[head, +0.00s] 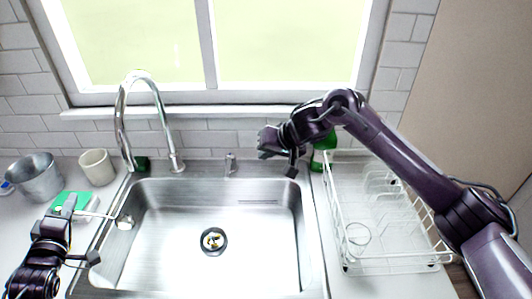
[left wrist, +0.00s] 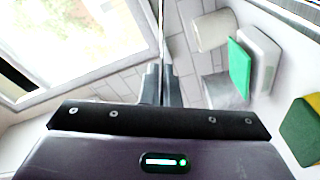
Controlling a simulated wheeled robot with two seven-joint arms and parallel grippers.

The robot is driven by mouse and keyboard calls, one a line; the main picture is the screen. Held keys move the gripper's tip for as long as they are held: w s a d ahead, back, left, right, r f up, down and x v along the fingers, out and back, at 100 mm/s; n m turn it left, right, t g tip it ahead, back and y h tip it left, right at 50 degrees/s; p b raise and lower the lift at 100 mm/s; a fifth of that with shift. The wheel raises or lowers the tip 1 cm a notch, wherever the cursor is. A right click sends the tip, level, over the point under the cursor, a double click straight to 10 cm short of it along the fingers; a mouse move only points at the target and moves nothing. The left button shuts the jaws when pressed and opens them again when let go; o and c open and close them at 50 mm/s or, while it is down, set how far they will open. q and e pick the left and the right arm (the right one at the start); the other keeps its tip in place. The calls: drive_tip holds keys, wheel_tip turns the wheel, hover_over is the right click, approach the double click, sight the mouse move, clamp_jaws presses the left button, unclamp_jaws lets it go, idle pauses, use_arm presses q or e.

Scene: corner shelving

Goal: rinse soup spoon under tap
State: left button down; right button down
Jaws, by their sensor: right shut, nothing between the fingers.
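My left gripper (head: 70,209) is at the left edge of the sink (head: 180,255). It is shut on the handle of the soup spoon (head: 125,221), whose bowl points right, over the sink's left rim. In the left wrist view the fingers (left wrist: 160,88) are close together, with the thin spoon handle (left wrist: 162,35) running up between them. The chrome tap (head: 140,75) arches above the sink's back left corner, its spout end behind the spoon bowl. No water stream shows. My right gripper (head: 276,149) is shut and empty, above the sink's back right corner, near the small lever (head: 230,163).
A metal bucket (head: 36,178), a cream cup (head: 97,167) and a green block (head: 73,203) stand left of the sink. A white dish rack (head: 392,266) with a glass (head: 358,239) is at right. A green bottle (head: 322,160) stands behind my right arm.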

idle(0.3)
use_arm(q)
drive_tip(key=s+a+r+p, duration=0.2)
drive_tip(key=s+r+p, duration=0.2)
drive_tip(key=p, duration=0.3)
drive_tip(key=shift+s+a, duration=0.2)
drive_tip(key=shift+a, duration=0.05)
drive_tip(key=shift+f, duration=0.1)
idle(0.6)
